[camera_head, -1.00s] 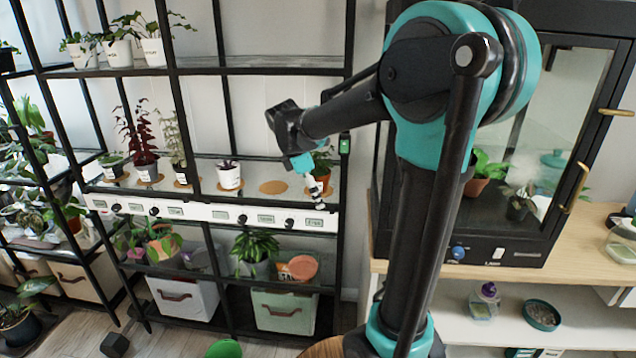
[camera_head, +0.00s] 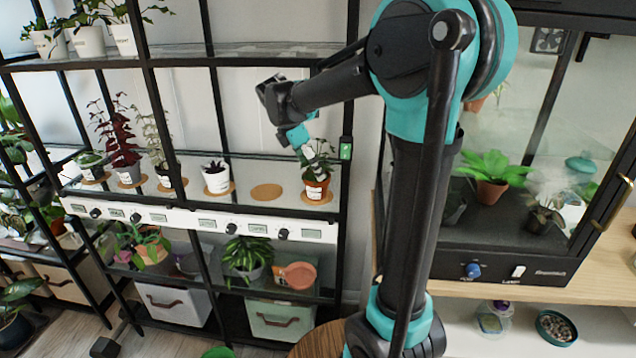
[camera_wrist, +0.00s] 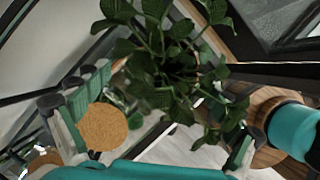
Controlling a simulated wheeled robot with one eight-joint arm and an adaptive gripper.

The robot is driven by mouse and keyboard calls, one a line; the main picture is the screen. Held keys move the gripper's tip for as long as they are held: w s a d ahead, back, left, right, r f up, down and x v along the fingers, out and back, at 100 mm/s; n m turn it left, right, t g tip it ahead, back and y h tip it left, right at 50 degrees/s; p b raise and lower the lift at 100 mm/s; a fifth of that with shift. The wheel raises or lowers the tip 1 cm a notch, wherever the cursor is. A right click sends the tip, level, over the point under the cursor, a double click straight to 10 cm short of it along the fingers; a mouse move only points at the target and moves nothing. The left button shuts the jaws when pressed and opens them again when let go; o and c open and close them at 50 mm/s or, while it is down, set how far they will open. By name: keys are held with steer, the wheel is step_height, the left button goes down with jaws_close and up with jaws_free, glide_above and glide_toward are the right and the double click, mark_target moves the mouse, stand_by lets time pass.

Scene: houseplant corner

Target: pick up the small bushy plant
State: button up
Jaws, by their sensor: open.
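A small bushy green plant (camera_head: 322,162) stands in a labelled terracotta pot (camera_head: 317,188) on a cork disc at the right end of the middle shelf. My gripper (camera_head: 311,152) is at the plant's leaves, above the pot, and its fingertips partly overlap the foliage. In the wrist view the green foliage (camera_wrist: 165,75) fills the space between the spread fingers of my open gripper (camera_wrist: 165,118). The pot is mostly hidden under the leaves there. I cannot tell whether the fingers touch the leaves.
An empty cork disc (camera_head: 266,191) lies left of the plant, then a white pot (camera_head: 216,180) with a dark plant. A black shelf post (camera_head: 348,200) stands close on the right. A glass cabinet (camera_head: 520,180) stands farther right.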

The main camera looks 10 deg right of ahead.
mark_target(321, 184)
steer(key=x, duration=0.7)
steer(key=shift+s+d+f, duration=0.1)
steer(key=shift+s+d, duration=0.15)
steer(key=shift+d, duration=0.05)
steer(key=shift+c, duration=0.2)
steer(key=c, duration=1.3)
